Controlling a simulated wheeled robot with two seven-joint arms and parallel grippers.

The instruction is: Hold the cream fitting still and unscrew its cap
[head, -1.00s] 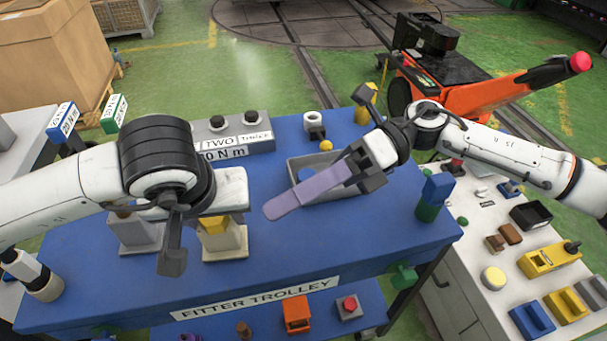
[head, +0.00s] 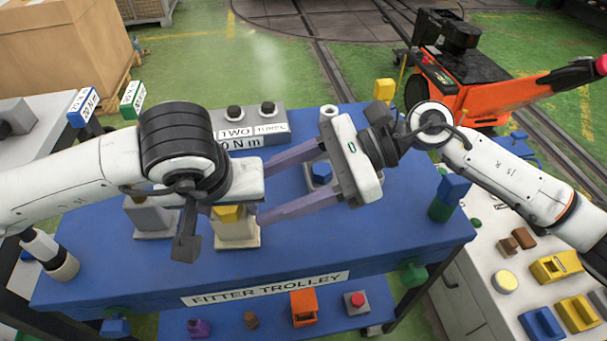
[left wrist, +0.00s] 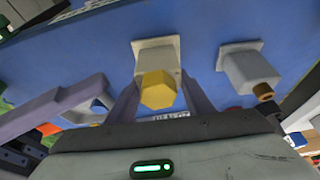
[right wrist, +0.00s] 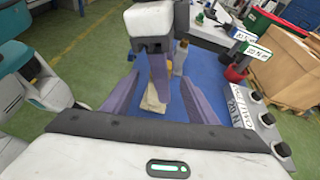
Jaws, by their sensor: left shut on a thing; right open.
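The cream fitting (head: 238,235) stands upright on the blue trolley top, with its yellow six-sided cap (head: 230,214) on top. Both also show in the left wrist view, the fitting (left wrist: 155,52) behind the cap (left wrist: 158,92). My left gripper (left wrist: 160,78) is shut on the cream fitting, one finger on each side below the cap. My right gripper (head: 268,190) is open and empty, its long purple fingers pointing left toward the fitting from its right side.
A grey fitting (head: 150,220) with a brown cap (left wrist: 264,92) stands left of the cream one. A grey button box (head: 285,140) stands at the back. The trolley's front right is clear.

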